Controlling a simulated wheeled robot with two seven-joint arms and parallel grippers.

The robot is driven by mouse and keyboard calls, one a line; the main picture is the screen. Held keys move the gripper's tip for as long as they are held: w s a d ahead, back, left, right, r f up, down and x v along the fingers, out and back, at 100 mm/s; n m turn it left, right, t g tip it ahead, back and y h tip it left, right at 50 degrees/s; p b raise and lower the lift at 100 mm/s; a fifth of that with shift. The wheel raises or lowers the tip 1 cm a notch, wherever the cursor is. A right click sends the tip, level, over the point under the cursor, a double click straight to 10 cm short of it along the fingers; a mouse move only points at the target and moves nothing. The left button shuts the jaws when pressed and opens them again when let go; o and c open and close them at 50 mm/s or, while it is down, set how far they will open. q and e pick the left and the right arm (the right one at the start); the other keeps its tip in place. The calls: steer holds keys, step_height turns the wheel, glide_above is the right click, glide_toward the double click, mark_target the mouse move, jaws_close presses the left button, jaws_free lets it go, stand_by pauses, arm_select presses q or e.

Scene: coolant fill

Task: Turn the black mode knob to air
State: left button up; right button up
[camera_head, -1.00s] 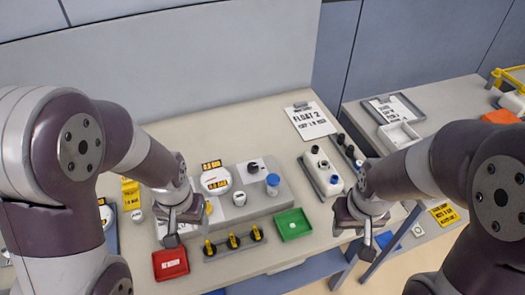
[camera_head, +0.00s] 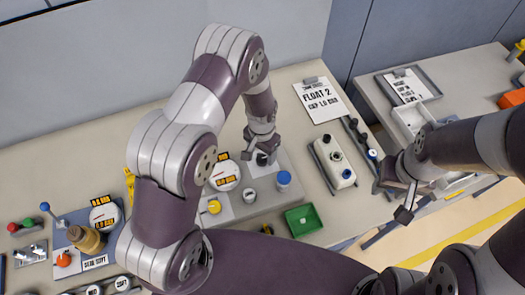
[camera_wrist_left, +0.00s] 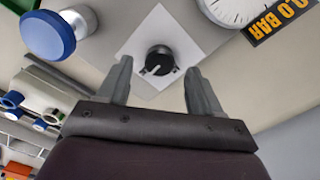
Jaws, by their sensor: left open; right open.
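The black mode knob (camera_wrist_left: 159,63) sits on a white square plate on the grey panel. A pale pointer line shows on its face. In the left wrist view my left gripper (camera_wrist_left: 158,75) is open, with one finger on each side of the knob and gaps to both. In the head view my left gripper (camera_head: 261,150) is over the knob (camera_head: 263,159), which it partly hides. My right gripper (camera_head: 392,188) is open and empty, near the table's right edge, away from the panel.
A blue-capped part (camera_head: 284,179), a gauge (camera_head: 224,175) and a yellow knob (camera_head: 214,206) share the panel. A green tray (camera_head: 303,220) lies in front. A white box (camera_head: 333,160) and a FLOAT 2 clipboard (camera_head: 318,100) are to the right. My left arm hides much of the table.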

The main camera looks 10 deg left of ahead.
mark_target(262, 160)
arm_select(q)
steer(key=shift+w+a+f, duration=0.1)
steer(key=shift+w+f, duration=0.1)
steer(key=shift+f, duration=0.95)
steer(key=shift+s+f, duration=0.15)
steer(key=shift+s, duration=0.25)
steer(key=shift+w, duration=0.15)
steer(key=c, duration=1.1)
steer(key=shift+o, duration=0.2)
